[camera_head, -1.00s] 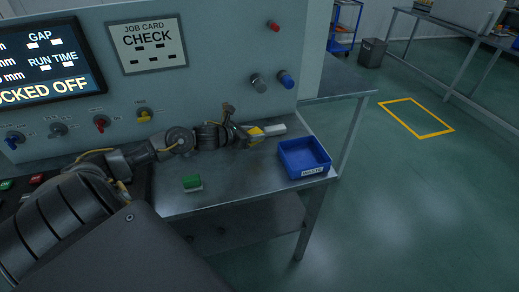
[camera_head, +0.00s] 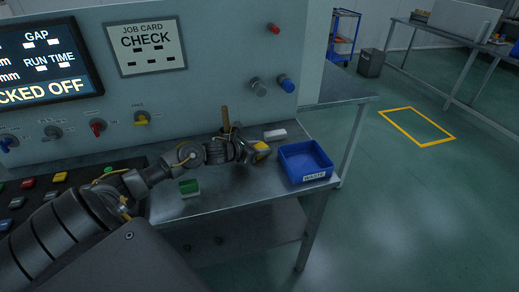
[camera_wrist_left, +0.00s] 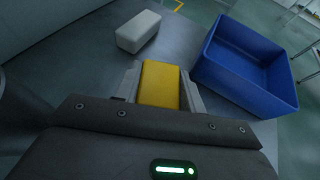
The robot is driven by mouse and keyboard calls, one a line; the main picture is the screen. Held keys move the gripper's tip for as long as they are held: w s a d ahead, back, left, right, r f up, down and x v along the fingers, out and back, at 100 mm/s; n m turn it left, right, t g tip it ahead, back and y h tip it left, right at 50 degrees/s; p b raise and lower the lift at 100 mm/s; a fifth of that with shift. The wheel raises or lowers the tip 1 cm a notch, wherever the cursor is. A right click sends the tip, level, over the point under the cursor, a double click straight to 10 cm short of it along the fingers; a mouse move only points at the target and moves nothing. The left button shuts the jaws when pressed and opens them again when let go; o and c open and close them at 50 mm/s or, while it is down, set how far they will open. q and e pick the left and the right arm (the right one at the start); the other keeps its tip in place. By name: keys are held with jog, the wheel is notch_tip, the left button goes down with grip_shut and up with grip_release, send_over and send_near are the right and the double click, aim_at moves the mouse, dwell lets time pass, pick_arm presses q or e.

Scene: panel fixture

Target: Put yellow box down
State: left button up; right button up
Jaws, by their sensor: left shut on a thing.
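The yellow box (camera_wrist_left: 160,84) sits between the two fingers of my left gripper (camera_wrist_left: 163,88) in the left wrist view. The gripper is shut on it. In the head view the yellow box (camera_head: 262,147) shows at the end of my left arm, partly hidden by the gripper (camera_head: 259,152). It is over the metal bench top, just left of the blue bin. I cannot tell whether its underside touches the bench. My right gripper is not in view.
The blue bin labelled WASTE (camera_head: 306,162) stands at the bench's right end. A white block (camera_head: 275,134) lies behind the gripper. A green-and-white block (camera_head: 189,187) lies nearer the front. The panel with knobs (camera_head: 215,60) rises behind. Bare bench (camera_head: 235,192) lies in front.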

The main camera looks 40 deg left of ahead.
pick_arm(q)
jog(key=shift+f, duration=0.1)
jog(key=o, duration=1)
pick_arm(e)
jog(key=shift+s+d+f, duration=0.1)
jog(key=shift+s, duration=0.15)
pick_arm(q)
jog(key=shift+o, duration=0.2)
jog(key=b+v, duration=0.1)
jog(key=v, duration=0.9)
jog(key=shift+s+a+r, duration=0.15)
jog(key=shift+s+r, duration=0.15)
jog(key=shift+s, duration=0.25)
jog(key=shift+s+a+r, duration=0.1)
jog(key=shift+s+r, duration=0.05)
jog(key=shift+s, duration=0.25)
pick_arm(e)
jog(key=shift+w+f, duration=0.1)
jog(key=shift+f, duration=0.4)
